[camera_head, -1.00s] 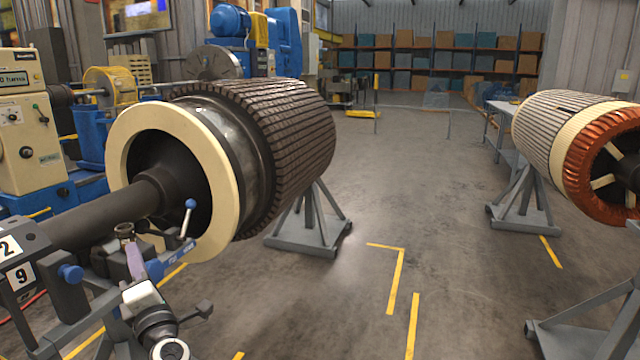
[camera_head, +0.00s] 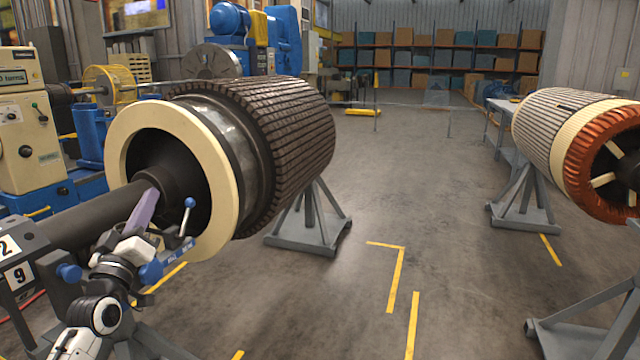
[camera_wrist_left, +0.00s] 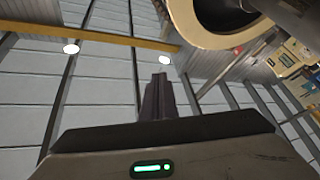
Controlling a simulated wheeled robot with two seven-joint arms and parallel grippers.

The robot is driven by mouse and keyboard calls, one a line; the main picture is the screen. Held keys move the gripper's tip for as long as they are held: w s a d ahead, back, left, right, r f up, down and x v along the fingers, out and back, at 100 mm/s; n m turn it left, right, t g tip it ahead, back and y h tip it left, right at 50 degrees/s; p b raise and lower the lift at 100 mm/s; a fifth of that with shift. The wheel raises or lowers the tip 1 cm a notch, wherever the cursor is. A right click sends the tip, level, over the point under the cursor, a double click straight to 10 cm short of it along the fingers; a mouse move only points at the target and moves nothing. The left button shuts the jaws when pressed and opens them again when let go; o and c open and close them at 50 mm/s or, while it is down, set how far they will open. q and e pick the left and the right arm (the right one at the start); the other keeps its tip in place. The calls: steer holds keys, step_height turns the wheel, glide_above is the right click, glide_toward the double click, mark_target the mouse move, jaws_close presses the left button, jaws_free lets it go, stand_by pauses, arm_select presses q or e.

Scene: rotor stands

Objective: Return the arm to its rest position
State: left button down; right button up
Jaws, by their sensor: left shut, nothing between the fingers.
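My left gripper (camera_head: 148,200) is in the lower left of the head view, its purple-grey fingers pointing up beside the dark shaft of the large rotor. In the left wrist view the shut fingers (camera_wrist_left: 158,97) point up toward the roof, with nothing between them. The large rotor (camera_head: 285,130), with a cream end ring and dark ribbed body, rests on grey stands. The rotor's ring and shaft show at the top right of the wrist view. I cannot tell whether the fingers touch the shaft. My right gripper is not in view.
A blue-handled clamp (camera_head: 183,225) on the stand is close to my left wrist. A second rotor with copper windings (camera_head: 603,160) stands at the right. A cream machine (camera_head: 25,130) is at the left. The floor (camera_head: 470,260) between the rotors is mostly clear.

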arm_select(q)
step_height(320, 180, down, 15)
steer(key=a+m+g+y, duration=0.2)
steer(key=m+g, duration=0.5)
steer(key=m, duration=0.1)
steer(key=s+d+f+g+h, duration=0.1)
steer(key=s+d+f, duration=0.5)
steer(key=f, duration=0.4)
steer(key=s+d+f+g+h, duration=0.15)
steer(key=s+d+f, duration=0.25)
steer(key=s+f, duration=0.5)
steer(key=s+d+f+g, duration=0.1)
steer(key=s+d+f, duration=0.2)
steer(key=s, duration=0.6)
steer(key=s+d+f+g+h, duration=0.1)
steer(key=s+d+f+g, duration=0.1)
steer(key=s+f, duration=0.4)
steer(key=s+d+f+g+h, duration=0.1)
steer(key=s+d+f, duration=0.3)
steer(key=s, duration=0.9)
steer(key=shift+d+f+g, duration=0.2)
steer(key=shift+d+g, duration=0.15)
steer(key=shift+d, duration=0.2)
steer(key=shift+s+a, duration=0.1)
